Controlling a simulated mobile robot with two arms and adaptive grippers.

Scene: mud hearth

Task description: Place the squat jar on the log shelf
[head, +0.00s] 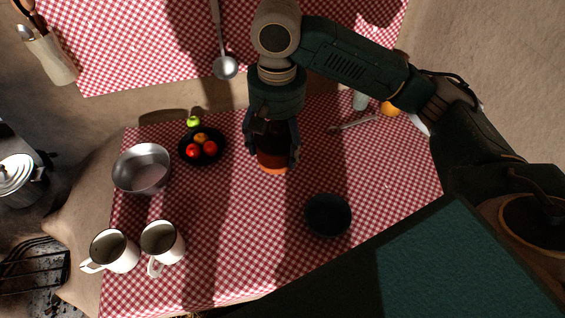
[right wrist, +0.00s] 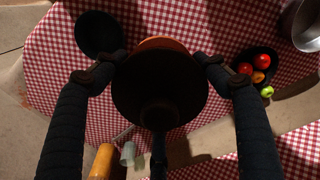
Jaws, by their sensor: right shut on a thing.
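The squat jar (head: 273,158), dark red-brown with an orange band at its lower end, is between the fingers of my right gripper (head: 271,150) in the head view. The gripper is shut on its sides, over the middle of the checked table. In the right wrist view the jar (right wrist: 160,85) fills the space between both fingertips, its inside or underside dark. I cannot tell whether it touches the cloth. No bare log shelf can be made out; a second checked-cloth surface (head: 150,50) lies at the top of the head view. My left gripper is not in view.
On the table (head: 225,235) are a steel bowl (head: 142,169), a black fruit bowl (head: 201,160), two white mugs (head: 113,252), a dark bowl (head: 328,216) and a spoon (head: 352,125).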

